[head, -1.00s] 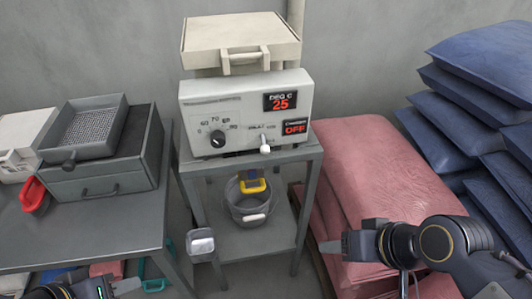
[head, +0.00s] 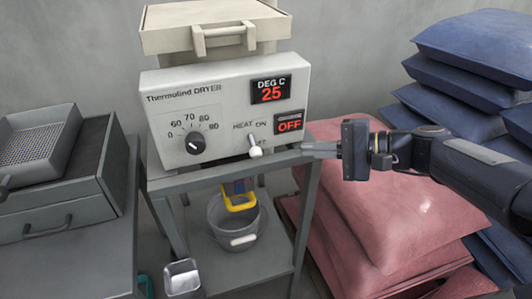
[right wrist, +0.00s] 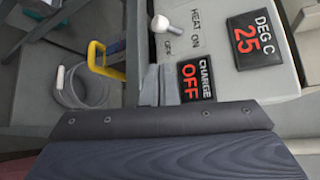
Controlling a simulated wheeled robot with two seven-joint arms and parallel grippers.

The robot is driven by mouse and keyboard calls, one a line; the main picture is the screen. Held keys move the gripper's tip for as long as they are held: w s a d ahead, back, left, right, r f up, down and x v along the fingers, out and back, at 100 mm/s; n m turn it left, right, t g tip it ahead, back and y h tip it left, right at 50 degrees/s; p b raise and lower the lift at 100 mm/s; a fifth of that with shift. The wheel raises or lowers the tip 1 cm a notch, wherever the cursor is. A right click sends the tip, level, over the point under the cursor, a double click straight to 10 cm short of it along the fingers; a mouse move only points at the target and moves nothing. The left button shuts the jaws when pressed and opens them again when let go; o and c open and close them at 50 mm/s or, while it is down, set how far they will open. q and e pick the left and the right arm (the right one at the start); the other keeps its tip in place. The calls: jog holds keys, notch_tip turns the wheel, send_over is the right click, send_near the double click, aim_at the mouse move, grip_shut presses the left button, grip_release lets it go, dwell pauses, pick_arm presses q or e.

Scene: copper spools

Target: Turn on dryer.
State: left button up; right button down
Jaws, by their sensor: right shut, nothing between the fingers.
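The dryer (head: 225,105) is a pale box on a grey stand, with a black temperature dial (head: 195,144). Its displays read DEG C 25 and a red OFF (head: 289,123). The heat switch (head: 254,146), a small lever with a white knob, sits on the front panel and also shows in the right wrist view (right wrist: 160,23). My right gripper (head: 308,150) is shut and empty, its fingers pointing left just below the OFF display, a little right of the switch and apart from it. In the right wrist view its fingertips (right wrist: 157,84) are beside the CHARGE OFF label. My left gripper is out of view.
A grey bucket (head: 237,222) with a yellow-handled item is on the stand's lower shelf. A metal scoop or cup (head: 182,277) is below left. A grey drawer box (head: 62,190) stands on the left table. Pink sacks (head: 385,215) and blue sacks (head: 470,60) fill the right side.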

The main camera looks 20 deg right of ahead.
aim_at(269, 162)
jog(key=x, duration=1)
jog(key=shift+s, duration=0.1)
dwell(0.3)
